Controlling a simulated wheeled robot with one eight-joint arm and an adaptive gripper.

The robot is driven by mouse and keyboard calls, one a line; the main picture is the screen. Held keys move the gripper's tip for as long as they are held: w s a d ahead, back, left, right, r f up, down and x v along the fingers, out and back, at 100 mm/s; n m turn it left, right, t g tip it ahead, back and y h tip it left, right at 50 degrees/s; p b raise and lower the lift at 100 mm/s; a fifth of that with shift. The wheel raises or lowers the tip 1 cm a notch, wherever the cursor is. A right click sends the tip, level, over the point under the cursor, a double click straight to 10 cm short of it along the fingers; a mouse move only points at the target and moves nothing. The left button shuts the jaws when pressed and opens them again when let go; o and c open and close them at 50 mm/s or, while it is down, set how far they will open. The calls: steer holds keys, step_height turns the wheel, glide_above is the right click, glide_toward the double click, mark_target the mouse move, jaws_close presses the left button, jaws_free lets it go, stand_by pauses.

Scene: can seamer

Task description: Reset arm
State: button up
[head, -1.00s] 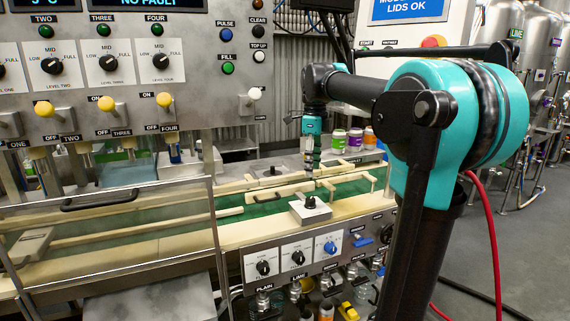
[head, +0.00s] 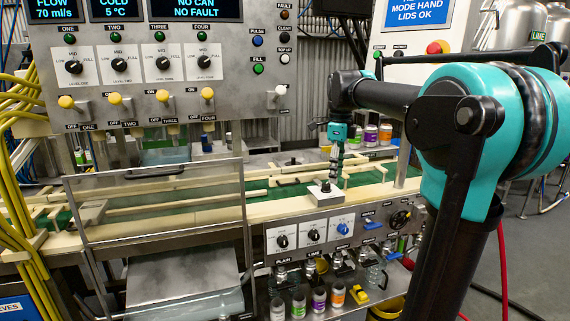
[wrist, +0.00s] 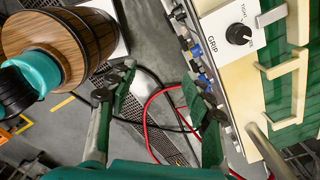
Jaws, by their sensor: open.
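My arm rises at the right of the head view and reaches left over the conveyor side of the machine. Its gripper (head: 334,176) hangs pointing down near a small grey box with a black knob (head: 325,187) on the machine's front ledge. In the wrist view the two green and dark fingers of my gripper (wrist: 158,82) stand wide apart. Nothing is between them; only floor and cables show there. Whether the fingertips touch the knob box cannot be told from the head view.
The control panel (head: 140,100) with yellow-tipped levers stands at the left. A hinged clear guard (head: 160,205) covers part of the conveyor. Several small jars (head: 371,134) stand behind my gripper, and others on a lower shelf. Red cable (wrist: 150,105) crosses the floor.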

steer(key=s+d+f+n+t, duration=0.1)
steer(key=s+f+n+t, duration=0.1)
steer(key=s+f+n, duration=0.8)
steer(key=s+d+f+n+t, duration=0.2)
steer(key=s+f+n, duration=0.9)
steer(key=f, duration=0.9)
steer(key=shift+s+d+f+n, duration=0.2)
steer(key=shift+d+f+n, duration=0.1)
steer(key=shift+n, duration=0.6)
